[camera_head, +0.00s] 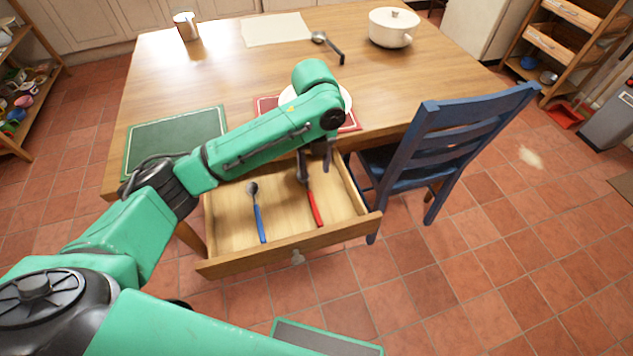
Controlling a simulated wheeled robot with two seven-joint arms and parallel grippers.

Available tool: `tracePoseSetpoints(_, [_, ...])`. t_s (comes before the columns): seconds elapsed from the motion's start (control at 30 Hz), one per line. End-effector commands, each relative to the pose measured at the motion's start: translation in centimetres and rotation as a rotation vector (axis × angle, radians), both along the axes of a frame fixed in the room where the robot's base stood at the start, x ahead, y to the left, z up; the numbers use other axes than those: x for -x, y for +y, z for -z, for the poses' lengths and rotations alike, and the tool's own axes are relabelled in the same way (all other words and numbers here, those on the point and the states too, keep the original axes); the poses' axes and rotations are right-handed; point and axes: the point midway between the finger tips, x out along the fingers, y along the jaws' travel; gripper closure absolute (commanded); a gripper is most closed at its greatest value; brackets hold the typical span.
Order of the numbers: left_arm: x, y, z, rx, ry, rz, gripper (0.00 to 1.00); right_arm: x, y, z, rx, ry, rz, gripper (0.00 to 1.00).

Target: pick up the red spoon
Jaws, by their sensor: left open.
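The red spoon (314,205) lies in the open wooden drawer (238,262), right of the middle, with its red handle toward the drawer front. Its dark head end is close under my left gripper (314,172). A spoon with a blue handle (259,221) lies to its left in the same drawer. My left gripper points down over the back part of the drawer, at the far end of the red spoon. Its jaws are open; whether a finger touches the spoon I cannot tell. My right gripper is not in view.
The wooden table (225,75) stands above the drawer. A blue chair (440,135) is close on the drawer's right.

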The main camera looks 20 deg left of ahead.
Motion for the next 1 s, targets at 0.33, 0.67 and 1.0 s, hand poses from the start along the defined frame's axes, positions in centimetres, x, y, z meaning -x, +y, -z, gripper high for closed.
tracePoseSetpoints(0.33, [0.2, 0.0, 8.1, 0.001, 0.002, -0.002, 0.46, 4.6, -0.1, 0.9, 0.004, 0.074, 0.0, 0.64])
tracePoseSetpoints(0.67, [0.0, 0.3, 13.4, 0.002, 0.0, -0.003, 0.46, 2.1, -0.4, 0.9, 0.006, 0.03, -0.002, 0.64])
tracePoseSetpoints(1.0, [-0.1, 0.3, 13.8, 0.002, -0.002, -0.002, 0.81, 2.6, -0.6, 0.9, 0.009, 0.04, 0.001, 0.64])
